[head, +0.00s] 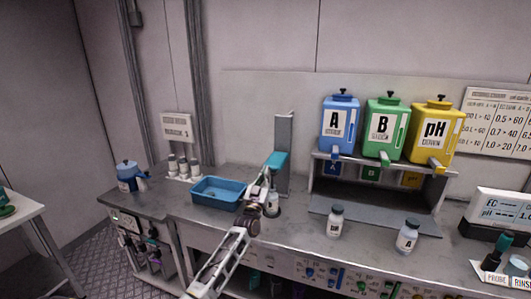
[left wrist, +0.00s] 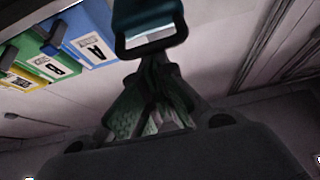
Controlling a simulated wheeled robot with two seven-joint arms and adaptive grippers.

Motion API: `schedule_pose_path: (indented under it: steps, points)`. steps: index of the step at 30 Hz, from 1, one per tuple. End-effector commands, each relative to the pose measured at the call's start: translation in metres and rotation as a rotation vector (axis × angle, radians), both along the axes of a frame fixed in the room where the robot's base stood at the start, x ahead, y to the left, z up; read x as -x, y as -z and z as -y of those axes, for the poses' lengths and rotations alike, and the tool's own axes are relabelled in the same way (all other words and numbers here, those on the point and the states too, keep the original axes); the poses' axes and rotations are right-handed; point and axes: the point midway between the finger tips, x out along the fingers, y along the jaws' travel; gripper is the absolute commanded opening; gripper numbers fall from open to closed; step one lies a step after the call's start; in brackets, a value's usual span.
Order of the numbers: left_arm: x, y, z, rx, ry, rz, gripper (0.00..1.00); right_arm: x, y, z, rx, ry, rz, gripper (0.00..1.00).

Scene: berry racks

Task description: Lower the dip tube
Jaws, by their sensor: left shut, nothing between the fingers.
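A grey upright post (head: 284,145) stands on the bench, with a teal head (head: 277,160) jutting from it above a small bottle (head: 273,209). I cannot make out the dip tube itself; my gripper and arm cover much of the space under the head. My left gripper (head: 266,178) is shut and empty, just below the teal head. In the left wrist view its closed fingertips (left wrist: 154,62) are right beneath a teal frame-like part (left wrist: 148,28); whether they touch it I cannot tell. My right gripper is not in view.
A blue tray (head: 218,204) lies left of the post. Two white bottles (head: 335,224) (head: 408,240) stand to the right, before a rack holding blue A (head: 340,122), green B (head: 387,127) and yellow pH (head: 432,130) containers. The bench between tray and bottles is tight.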

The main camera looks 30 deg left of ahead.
Motion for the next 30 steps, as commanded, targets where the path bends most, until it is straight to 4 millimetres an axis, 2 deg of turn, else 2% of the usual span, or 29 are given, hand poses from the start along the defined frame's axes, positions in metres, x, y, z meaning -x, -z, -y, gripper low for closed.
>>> schedule_pose_path:
  steps: [1,3,8,12,18,30]
  points:
    - [0.0,0.012,0.0,0.002,0.0,-0.003,0.0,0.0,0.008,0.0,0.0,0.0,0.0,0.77]
    - [0.0,0.021,0.0,0.001,0.0,-0.003,0.0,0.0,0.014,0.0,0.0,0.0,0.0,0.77]
    - [0.0,0.037,0.0,0.002,0.0,-0.003,0.0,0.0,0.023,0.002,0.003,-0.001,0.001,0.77]
    - [0.0,0.046,0.0,0.0,0.0,-0.002,0.0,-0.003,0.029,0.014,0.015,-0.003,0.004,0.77]
    - [0.0,0.051,0.0,0.0,0.0,-0.001,0.0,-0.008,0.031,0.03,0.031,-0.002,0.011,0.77]
    - [0.0,0.052,0.0,0.001,0.0,-0.003,0.0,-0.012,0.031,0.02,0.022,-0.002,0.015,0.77]
